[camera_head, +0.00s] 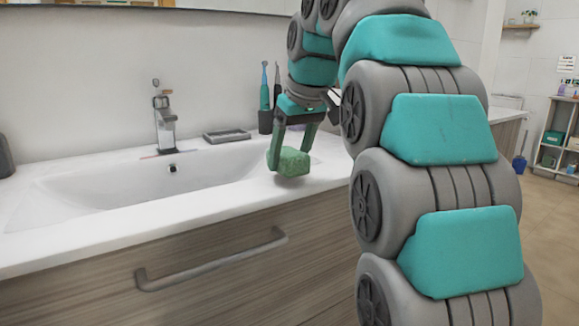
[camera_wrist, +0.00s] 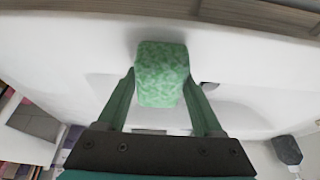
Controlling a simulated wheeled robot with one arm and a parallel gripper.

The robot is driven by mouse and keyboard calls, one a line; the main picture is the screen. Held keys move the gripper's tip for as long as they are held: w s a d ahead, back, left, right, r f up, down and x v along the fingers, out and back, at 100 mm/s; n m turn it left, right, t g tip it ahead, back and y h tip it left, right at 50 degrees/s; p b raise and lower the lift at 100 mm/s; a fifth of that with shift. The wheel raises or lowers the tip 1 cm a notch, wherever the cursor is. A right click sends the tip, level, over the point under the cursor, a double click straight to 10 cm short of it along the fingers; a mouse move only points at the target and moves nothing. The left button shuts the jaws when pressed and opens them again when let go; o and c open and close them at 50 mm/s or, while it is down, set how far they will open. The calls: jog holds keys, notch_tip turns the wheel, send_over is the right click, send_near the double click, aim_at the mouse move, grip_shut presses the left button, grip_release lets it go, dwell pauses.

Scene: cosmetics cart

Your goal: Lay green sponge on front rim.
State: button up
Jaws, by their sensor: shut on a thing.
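The green sponge (camera_head: 289,161) is a speckled block at the right front part of the white sink counter in the head view. My gripper (camera_head: 291,150) points down and is shut on the sponge, with one finger on each side. In the wrist view the sponge (camera_wrist: 161,75) sits between the two green fingers (camera_wrist: 160,95). The sponge is at the front rim (camera_head: 225,199), close to its surface. I cannot tell whether its underside touches the rim.
The sink basin (camera_head: 120,185) lies left of the sponge. The faucet (camera_head: 165,120), a grey soap dish (camera_head: 227,135) and a dark cup with toothbrushes (camera_head: 265,120) stand at the back. A drawer handle (camera_head: 210,262) juts out below. The front rim to the left is clear.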

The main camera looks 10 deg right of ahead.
jog(key=shift+w+d+f, duration=0.1)
jog(key=shift+f, duration=0.75)
jog(key=shift+f, duration=0.1)
jog(key=o, duration=1.2)
